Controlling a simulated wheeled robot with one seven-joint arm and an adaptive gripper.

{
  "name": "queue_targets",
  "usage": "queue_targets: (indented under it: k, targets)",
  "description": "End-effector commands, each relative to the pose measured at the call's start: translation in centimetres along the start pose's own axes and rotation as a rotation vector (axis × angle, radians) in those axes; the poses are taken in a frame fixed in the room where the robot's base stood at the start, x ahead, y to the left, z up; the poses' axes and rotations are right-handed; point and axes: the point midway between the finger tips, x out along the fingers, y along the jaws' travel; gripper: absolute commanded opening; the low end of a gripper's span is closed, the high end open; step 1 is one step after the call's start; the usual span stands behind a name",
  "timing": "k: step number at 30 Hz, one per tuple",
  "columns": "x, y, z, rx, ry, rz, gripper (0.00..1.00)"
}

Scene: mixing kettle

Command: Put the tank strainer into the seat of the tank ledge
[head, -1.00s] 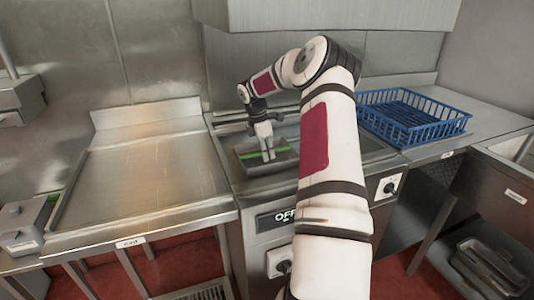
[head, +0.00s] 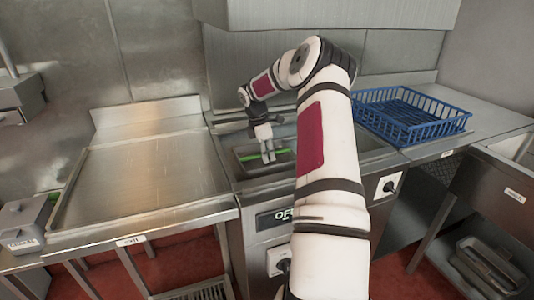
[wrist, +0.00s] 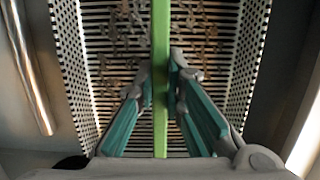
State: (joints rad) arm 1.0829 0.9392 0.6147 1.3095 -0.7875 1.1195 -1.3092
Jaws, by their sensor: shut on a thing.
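The tank strainer (wrist: 215,95) is a perforated metal basket with a slotted bottom and a green bar (wrist: 161,40) across it. Brown bits lie in it. In the head view the strainer (head: 246,157) sits low in the opening of the steel tank (head: 228,170), left of my arm. My gripper (wrist: 163,75) is shut on the green bar, with one finger on each side. In the head view my gripper (head: 266,155) points down over the bar's middle. The ledge seat cannot be made out, and I cannot tell whether the strainer touches it.
A blue wire basket (head: 410,115) stands on the counter to the right. A bare steel worktop (head: 140,175) lies to the left. A pipe (wrist: 30,70) runs left of the strainer in the wrist view. A steel hood (head: 330,12) hangs above.

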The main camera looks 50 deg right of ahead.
Motion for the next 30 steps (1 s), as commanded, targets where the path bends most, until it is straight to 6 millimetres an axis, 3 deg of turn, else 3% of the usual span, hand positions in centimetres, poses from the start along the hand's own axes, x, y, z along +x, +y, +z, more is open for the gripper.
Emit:
queue_targets:
  k: [18,30]
  targets:
    - [1.9,0.0,-0.4,0.002,0.000,0.002,0.00]
    - [2.0,0.0,-0.4,0.002,0.000,0.003,0.00]
